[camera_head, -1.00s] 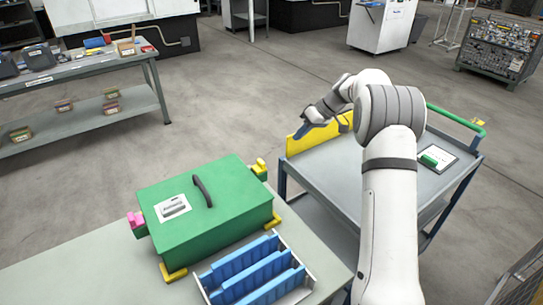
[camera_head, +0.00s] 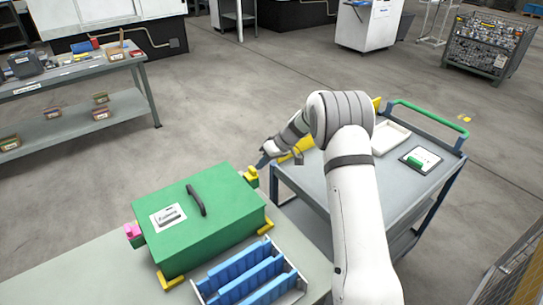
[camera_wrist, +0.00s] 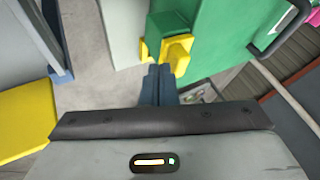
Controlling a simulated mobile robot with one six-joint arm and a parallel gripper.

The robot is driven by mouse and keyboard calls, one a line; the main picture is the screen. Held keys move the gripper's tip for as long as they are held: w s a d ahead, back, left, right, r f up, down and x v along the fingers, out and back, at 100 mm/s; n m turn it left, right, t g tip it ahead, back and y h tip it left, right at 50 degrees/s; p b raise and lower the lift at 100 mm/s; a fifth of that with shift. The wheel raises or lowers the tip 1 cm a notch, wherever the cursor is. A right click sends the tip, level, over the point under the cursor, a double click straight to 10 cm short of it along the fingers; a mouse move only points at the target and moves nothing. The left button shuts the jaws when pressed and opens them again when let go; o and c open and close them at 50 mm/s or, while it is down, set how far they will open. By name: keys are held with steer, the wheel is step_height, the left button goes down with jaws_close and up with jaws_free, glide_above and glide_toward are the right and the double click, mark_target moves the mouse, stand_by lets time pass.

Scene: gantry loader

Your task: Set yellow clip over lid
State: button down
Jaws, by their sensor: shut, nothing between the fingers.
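The green box with its lid (camera_head: 197,217) and black handle stands on the table. The yellow clip (camera_head: 251,175) sits at the box's right end, and the wrist view shows it as a yellow block (camera_wrist: 177,53) against the green side. I cannot tell whether it lies over the lid's edge. My gripper (camera_head: 262,163) is beside the clip, at its outer side. In the wrist view, the closed blue-grey fingertips (camera_wrist: 160,72) are just below the clip, with nothing between them. Whether they touch it is unclear. A pink clip (camera_head: 133,231) is at the box's left end.
A blue ribbed rack (camera_head: 252,276) stands in front of the box. To the right is a grey cart (camera_head: 318,180) with a white tray (camera_head: 391,138), a yellow panel and a green handle. Yellow corner pieces hold the box's base. Open floor lies behind the table.

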steer(key=shift+a+f, duration=0.1)
steer(key=shift+a, duration=0.05)
steer(key=a+b, duration=0.1)
steer(key=s+a+b, duration=0.1)
steer(key=b, duration=0.1)
steer(key=shift+s+a+f, duration=0.1)
steer(key=shift+s+a, duration=0.05)
steer(key=shift+s, duration=0.15)
stand_by(0.4)
steer(key=shift+w+d+b, duration=0.3)
steer(key=shift+d+b, duration=0.15)
steer(key=shift+b, duration=0.05)
glide_toward(253, 169)
steer(key=w+d, duration=0.2)
steer(key=d, duration=0.2)
steer(key=shift+d+r, duration=0.1)
steer(key=shift+r, duration=0.45)
